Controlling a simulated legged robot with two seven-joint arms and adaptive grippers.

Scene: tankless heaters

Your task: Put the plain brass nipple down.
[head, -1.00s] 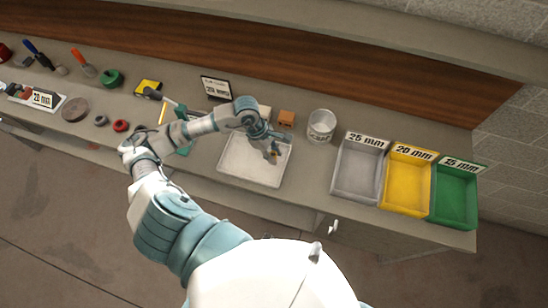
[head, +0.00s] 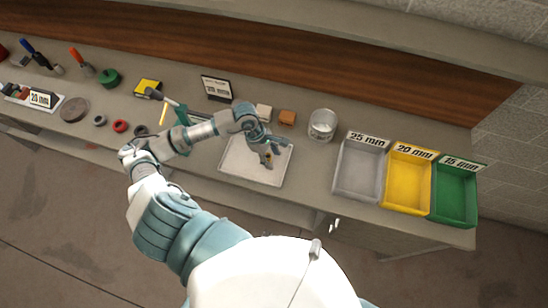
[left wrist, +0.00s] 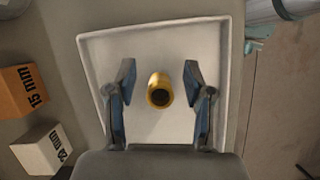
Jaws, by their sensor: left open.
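The plain brass nipple (left wrist: 159,90) stands in the white tray (left wrist: 95,50), between the two fingers of my left gripper (left wrist: 160,92) in the left wrist view. There is a gap on each side of it, and neither finger touches it. In the head view the nipple (head: 267,158) is a small brass spot on the tray (head: 240,172), partly hidden by my left gripper (head: 275,152). My left gripper is open just above the tray. My right gripper is not in view.
Grey (head: 357,183), yellow (head: 405,194) and green (head: 452,206) labelled bins stand at the right. A metal can (head: 322,125), a brown box (head: 287,117) and a white box (head: 264,112) stand behind the tray. A dark-framed sign (head: 216,88) stands at the back.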

